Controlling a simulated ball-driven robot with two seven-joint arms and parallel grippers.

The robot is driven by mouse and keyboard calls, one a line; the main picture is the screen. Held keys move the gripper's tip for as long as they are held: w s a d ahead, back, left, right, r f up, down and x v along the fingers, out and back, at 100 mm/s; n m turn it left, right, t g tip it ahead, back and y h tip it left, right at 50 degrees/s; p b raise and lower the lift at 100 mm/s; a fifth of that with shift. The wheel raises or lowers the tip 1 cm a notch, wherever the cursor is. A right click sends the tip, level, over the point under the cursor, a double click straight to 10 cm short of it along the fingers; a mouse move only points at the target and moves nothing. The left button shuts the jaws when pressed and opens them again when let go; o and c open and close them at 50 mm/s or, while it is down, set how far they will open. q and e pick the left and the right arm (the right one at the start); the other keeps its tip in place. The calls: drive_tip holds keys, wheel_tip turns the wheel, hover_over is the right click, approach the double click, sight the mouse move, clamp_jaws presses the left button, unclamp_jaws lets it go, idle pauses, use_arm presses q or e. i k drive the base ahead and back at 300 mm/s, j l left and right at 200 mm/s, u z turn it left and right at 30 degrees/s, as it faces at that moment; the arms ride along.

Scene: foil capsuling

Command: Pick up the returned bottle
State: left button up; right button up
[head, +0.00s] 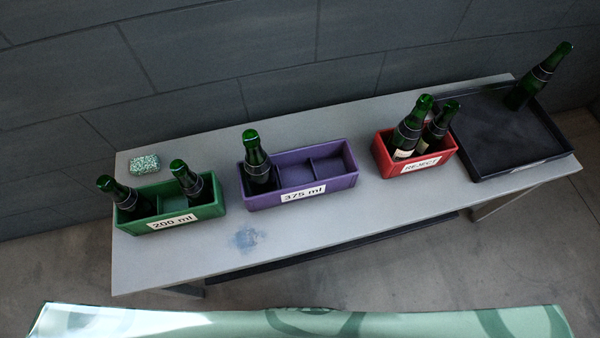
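One dark green bottle (539,76) stands alone in the black tray (502,134) at the right end of the table, near the tray's back right corner. It has a dark band below the neck. A pale label on the tray's front edge is too small to read. No bottle in view is marked as returned. Neither of my grippers is in view.
On the grey table (250,233), the green 200 ml crate (209,213) holds two bottles with an empty middle compartment. The purple 375 ml crate (337,183) holds one at left. The red REJECT crate (384,160) holds two. A speckled block (145,163) lies back left.

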sight(534, 81)
drive_tip(key=z, duration=1.4)
drive_tip(key=l+z, duration=0.15)
drive_tip(key=l, duration=0.3)
